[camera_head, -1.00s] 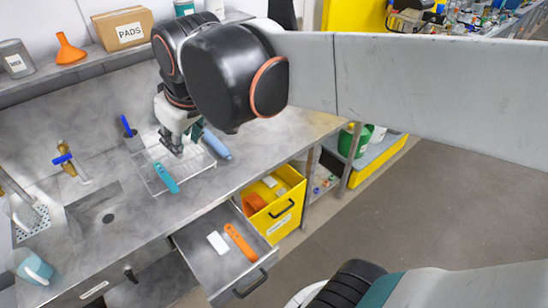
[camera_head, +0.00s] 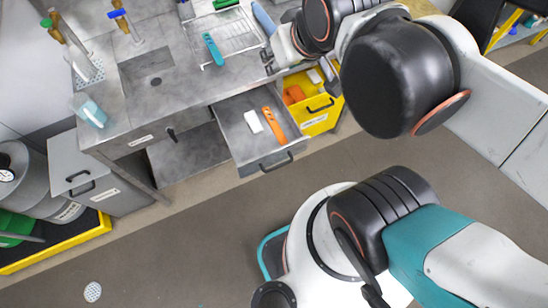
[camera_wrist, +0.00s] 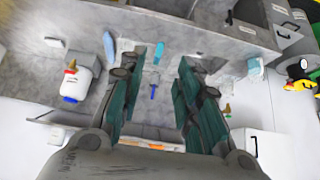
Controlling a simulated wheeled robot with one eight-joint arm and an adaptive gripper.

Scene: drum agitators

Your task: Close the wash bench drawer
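The grey wash bench drawer (camera_head: 242,147) is pulled out from the bench front in the head view. Its dark handle (camera_head: 275,162) is on the front panel. A white block (camera_head: 253,121) and an orange tool (camera_head: 274,126) lie inside it. My gripper (camera_head: 270,62) is over the bench top by the right end of the wire rack, behind and above the drawer and apart from it. The wrist view shows my gripper (camera_wrist: 157,72) with its two fingers spread and nothing between them.
A yellow drawer (camera_head: 318,118) with a handle stands open just right of the grey drawer. A wire rack (camera_head: 240,45) with a teal tool (camera_head: 213,49) lies on the bench. A sink and taps are at the left.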

